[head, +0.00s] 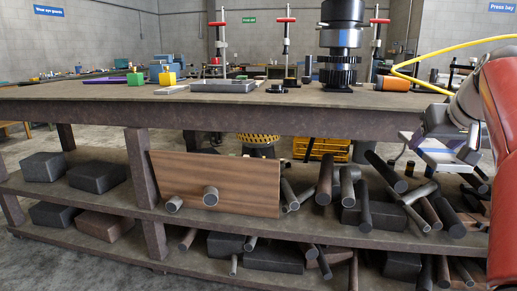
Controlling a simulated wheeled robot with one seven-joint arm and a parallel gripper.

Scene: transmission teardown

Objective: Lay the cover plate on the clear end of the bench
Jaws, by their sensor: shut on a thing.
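My gripper (447,146) is at the right, in front of the bench's right end and below the level of its top. It is shut on a pale grey flat piece (437,163), which appears to be the cover plate. The piece hangs tilted in front of the lower shelf. The fingertips are small and partly hidden by the wrist, so the exact grip is unclear. The bench (300,118) has a dark top. Its left end (50,92) is largely bare.
A yellow hose (425,57) arches at the right. The shelves below hold a brown board (235,180), dark blocks and several rods.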

